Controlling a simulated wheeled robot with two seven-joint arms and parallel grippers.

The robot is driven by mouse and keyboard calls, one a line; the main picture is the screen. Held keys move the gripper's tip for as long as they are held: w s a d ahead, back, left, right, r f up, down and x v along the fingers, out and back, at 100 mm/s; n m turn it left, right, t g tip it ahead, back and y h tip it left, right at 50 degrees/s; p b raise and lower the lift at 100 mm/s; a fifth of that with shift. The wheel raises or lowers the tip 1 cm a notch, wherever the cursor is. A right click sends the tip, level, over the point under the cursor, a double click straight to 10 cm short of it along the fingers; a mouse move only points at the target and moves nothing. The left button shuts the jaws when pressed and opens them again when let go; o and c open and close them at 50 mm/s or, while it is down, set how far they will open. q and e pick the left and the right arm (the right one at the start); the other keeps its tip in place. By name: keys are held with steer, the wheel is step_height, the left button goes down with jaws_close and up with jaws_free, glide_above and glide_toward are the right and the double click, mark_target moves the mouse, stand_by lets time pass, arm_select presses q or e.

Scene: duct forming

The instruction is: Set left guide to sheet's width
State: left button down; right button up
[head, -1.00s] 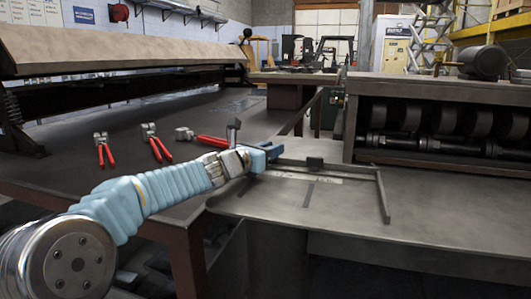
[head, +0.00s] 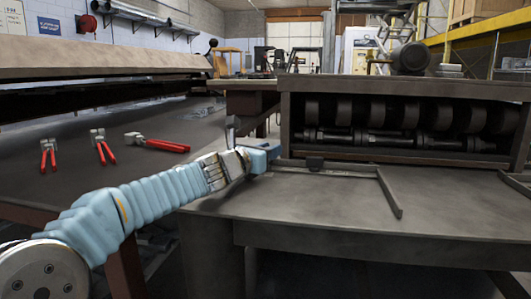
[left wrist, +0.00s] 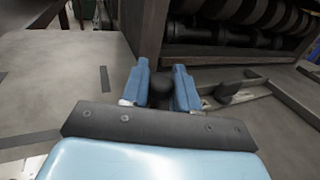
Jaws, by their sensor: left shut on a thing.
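My left gripper (head: 262,155) reaches over the feed table (head: 300,215) to its back left, by the roll machine. In the left wrist view its two blue fingers (left wrist: 164,88) are shut on a dark rounded knob (left wrist: 158,74), which seems to belong to the left guide. The left guide's bar cannot be made out. The right guide (head: 390,193) is a thin dark bar slanting across the table, apart from the gripper. A black block (head: 315,163) sits between them on a crossbar. No separate sheet can be made out. My right gripper is out of view.
The roll machine (head: 400,85) with its open row of rollers stands behind the feed table. Several red-handled tools, including pliers (head: 103,148), lie on the dark bench at left. The front of the feed table is clear.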

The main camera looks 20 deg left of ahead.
arm_select(q)
steer(key=shift+s+d+r, duration=0.1)
steer(key=shift+d+r, duration=0.05)
steer(key=shift+r, duration=0.45)
steer(key=c, duration=0.9)
jaws_free()
steer(key=shift+f, duration=0.2)
steer(key=s, duration=0.4)
steer(key=s+a, duration=0.1)
steer(key=s, duration=0.4)
steer(key=s+a, duration=0.1)
steer(key=s, duration=0.3)
steer(key=shift+s+a, duration=0.2)
steer(key=shift+s, duration=0.1)
steer(key=shift+f, duration=0.1)
